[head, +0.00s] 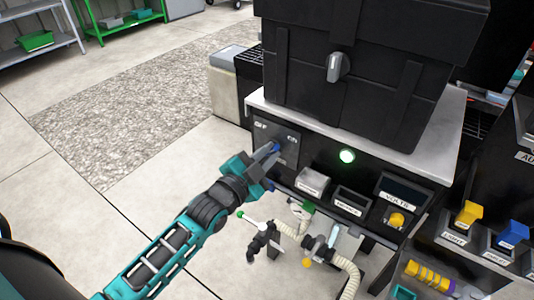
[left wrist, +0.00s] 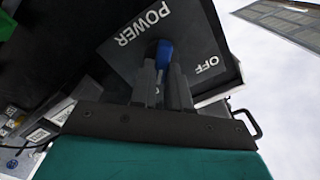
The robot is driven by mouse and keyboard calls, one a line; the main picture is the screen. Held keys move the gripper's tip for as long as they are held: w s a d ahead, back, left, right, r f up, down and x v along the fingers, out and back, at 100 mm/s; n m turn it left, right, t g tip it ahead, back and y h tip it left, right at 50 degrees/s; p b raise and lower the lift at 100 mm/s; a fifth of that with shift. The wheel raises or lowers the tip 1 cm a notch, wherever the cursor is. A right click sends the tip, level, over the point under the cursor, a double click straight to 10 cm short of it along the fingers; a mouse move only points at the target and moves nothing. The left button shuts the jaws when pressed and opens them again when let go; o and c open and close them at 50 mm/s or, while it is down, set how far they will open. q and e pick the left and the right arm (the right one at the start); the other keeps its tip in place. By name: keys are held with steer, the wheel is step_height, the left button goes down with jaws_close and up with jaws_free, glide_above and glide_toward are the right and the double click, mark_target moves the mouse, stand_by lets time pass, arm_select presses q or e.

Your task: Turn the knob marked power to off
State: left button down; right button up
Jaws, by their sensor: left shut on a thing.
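The blue power knob (head: 277,147) is on a dark grey plate (head: 291,155) at the left end of the black panel's front. In the left wrist view the knob (left wrist: 164,52) lies between the word POWER and the word OFF. My left gripper (head: 268,157) reaches the plate from the lower left. Its fingers (left wrist: 164,78) are shut on the knob, one on each side. They hide part of it, so I cannot tell exactly which mark it points to. My right gripper is in neither view.
A lit green lamp (head: 347,156) and labelled boxes (head: 313,181) are to the right on the panel. A black case (head: 360,75) stands on the light top above. Pale hoses and a valve (head: 263,238) hang below the gripper. The floor to the left is clear.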

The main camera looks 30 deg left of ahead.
arm_select(q)
steer(key=shift+w+a+n+p, duration=0.1)
steer(key=shift+a+n+p, duration=0.1)
steer(key=shift+n+p, duration=2.05)
steer(key=shift+s+a+n+p, duration=0.15)
steer(key=shift+n+p, duration=0.6)
steer(key=shift+n, duration=2.85)
steer(key=shift+w+a+n+p, duration=0.2)
steer(key=shift+n+p, duration=1.3)
steer(key=shift+n, duration=1.45)
steer(key=c, duration=1.1)
jaws_free()
